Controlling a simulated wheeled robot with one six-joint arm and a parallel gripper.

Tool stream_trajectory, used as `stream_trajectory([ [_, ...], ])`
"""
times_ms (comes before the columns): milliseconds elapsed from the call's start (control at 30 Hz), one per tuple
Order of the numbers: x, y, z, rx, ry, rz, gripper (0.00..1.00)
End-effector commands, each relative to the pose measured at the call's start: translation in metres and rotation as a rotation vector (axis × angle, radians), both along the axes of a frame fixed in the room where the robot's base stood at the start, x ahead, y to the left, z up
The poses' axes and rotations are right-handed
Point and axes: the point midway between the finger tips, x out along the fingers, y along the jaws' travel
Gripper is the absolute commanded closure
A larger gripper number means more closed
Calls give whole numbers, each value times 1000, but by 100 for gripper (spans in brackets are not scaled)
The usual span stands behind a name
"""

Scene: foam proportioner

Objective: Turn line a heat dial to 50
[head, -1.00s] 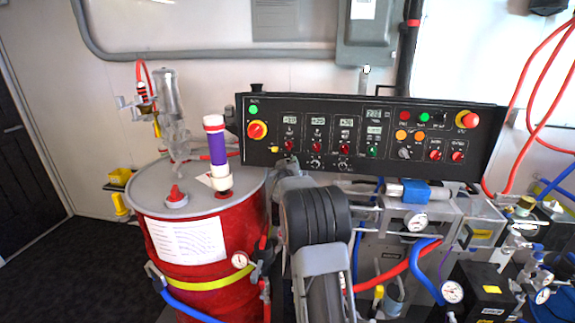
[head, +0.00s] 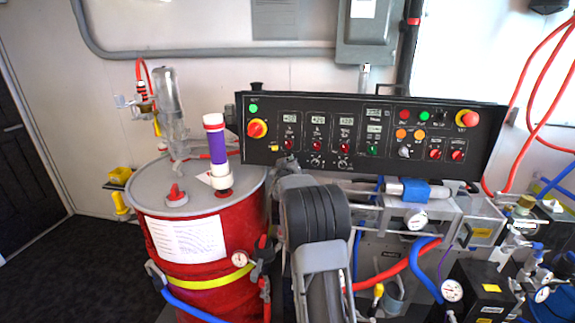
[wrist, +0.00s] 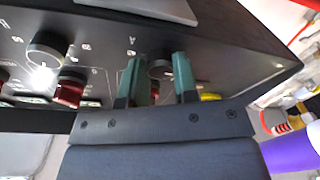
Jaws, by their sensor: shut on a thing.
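The black control panel (head: 400,133) stands behind the drum, with a row of small displays, red knobs and lower dials. In the wrist view, a dark round dial (wrist: 160,68) sits between the two green fingers of my gripper (wrist: 158,72). The fingers are shut on its sides. It is the dial nearest the panel's yellow-button end, consistent with the line A heat dial. Its pointer and scale cannot be read. In the head view, my wrist and arm hide this dial and the fingertips. A similar neighbouring dial (wrist: 45,50) shows in the wrist view.
A red knob (wrist: 70,88) lies close beside the fingers. The red drum (head: 200,260) with a purple and white pump tube (head: 217,152) stands left of my arm. Pipes, hoses and a gauge (head: 416,220) crowd the area below the panel at right.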

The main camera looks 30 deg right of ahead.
Motion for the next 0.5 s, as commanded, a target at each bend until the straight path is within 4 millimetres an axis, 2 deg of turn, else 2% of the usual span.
stream_trajectory([
  [267,1,1,-2,60,-59,-15,96],
  [500,1,1,-4,199,-193,-51,96],
])
